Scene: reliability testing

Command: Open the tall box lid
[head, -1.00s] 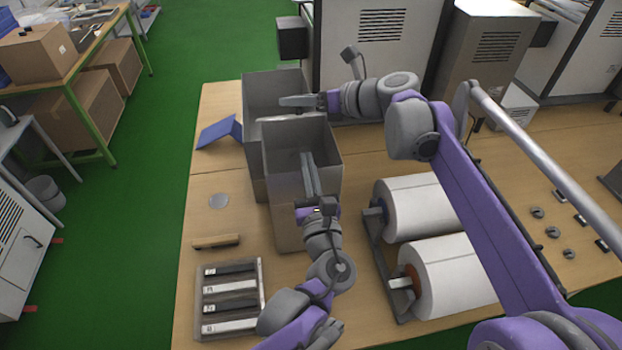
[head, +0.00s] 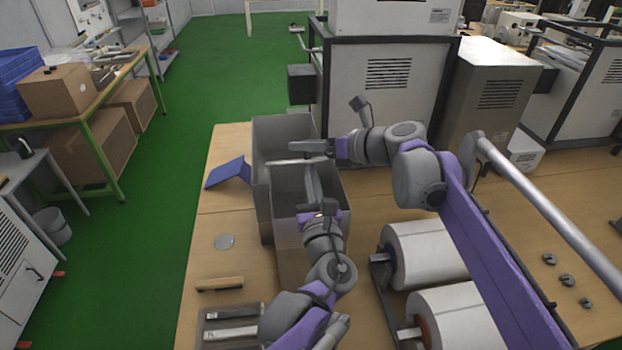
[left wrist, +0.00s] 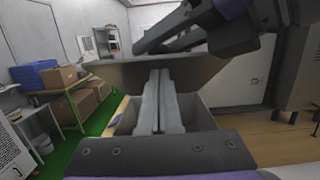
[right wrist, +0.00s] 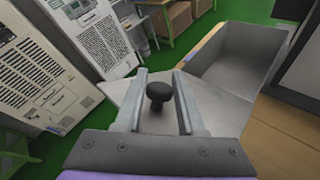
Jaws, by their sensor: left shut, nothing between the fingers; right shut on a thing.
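Two grey open-topped boxes stand one behind the other on the wooden table in the head view, the rear box (head: 283,132) and the front box (head: 290,237). A flat grey lid (head: 290,162) shows nearly edge-on between their openings. It also spans the left wrist view (left wrist: 105,72). My right gripper (head: 298,147) holds the lid's black knob (right wrist: 158,92), which sits between its fingers. My left gripper (head: 309,168) is shut and empty over the front box. Its fingertips (left wrist: 160,73) overlap the lid in the left wrist view; I cannot tell whether they touch.
A blue angled piece (head: 229,173) lies left of the boxes, with a grey disc (head: 224,242) nearer. White rolls (head: 428,252) on a stand are at the right. A tray (head: 209,316) with bars is at the front. Grey machines (head: 385,75) stand behind.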

